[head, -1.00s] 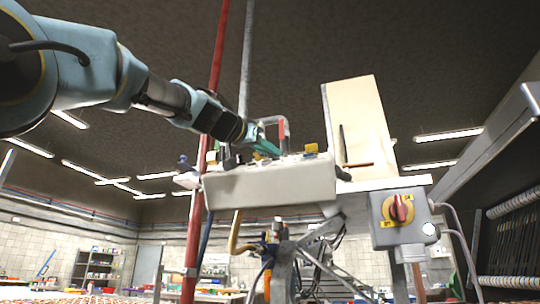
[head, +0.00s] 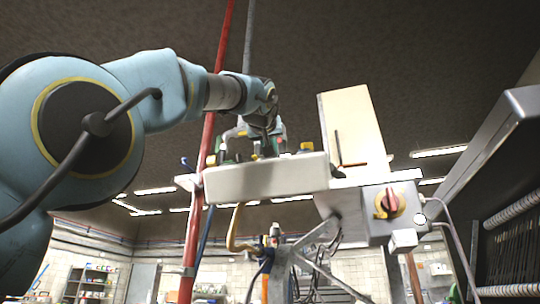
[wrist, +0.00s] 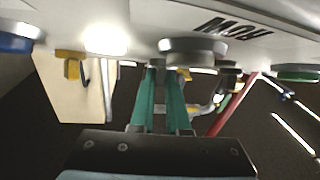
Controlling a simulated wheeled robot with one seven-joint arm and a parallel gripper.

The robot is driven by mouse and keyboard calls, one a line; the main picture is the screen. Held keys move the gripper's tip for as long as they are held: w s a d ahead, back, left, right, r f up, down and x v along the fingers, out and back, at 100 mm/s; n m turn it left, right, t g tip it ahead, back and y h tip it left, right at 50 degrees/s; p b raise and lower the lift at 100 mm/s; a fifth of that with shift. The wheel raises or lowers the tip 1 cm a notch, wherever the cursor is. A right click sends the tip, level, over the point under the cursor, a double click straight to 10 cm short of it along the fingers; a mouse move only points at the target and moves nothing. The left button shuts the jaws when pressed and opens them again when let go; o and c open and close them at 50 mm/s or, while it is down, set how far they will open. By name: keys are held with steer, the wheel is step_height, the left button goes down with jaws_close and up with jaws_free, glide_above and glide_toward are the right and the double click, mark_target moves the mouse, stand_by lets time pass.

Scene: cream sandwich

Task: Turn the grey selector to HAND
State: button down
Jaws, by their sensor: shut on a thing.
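A white control panel (head: 265,180) carries several small knobs and buttons along its top. My gripper (wrist: 165,72) has two teal fingers that reach to the panel face. A round grey knob (wrist: 193,47), which looks like the grey selector, is at the fingertips. The fingers are shut on it, with a narrow gap between them. The exact contact and the selector's pointing direction are hidden. Black lettering (wrist: 234,27) shows upside down beside the knob. In the head view my gripper (head: 262,150) is above the panel, and its fingertips are hard to make out.
Yellow (wrist: 74,65), blue (wrist: 18,40) and green (wrist: 296,73) controls sit on the panel near my fingers. A grey box with a red rotary switch (head: 389,203) is at the right. A red pole (head: 208,130) stands left of the panel.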

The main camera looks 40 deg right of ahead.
steer(key=n+t+y, duration=0.2)
steer(key=n, duration=0.1)
steer(key=shift+s+d+f+y+p, duration=0.1)
steer(key=shift+d+y+p, duration=0.2)
steer(key=shift+d+p, duration=0.1)
steer(key=shift+n+t+y+p, duration=0.6)
steer(key=shift+n+y, duration=0.5)
steer(key=shift+n, duration=0.1)
steer(key=shift+f, duration=0.1)
steer(key=c, duration=0.9)
jaws_free()
steer(key=shift+a, duration=0.1)
steer(key=b+v, duration=0.3)
steer(key=v, duration=0.7)
steer(key=shift+s, duration=0.35)
steer(key=shift+a, duration=0.1)
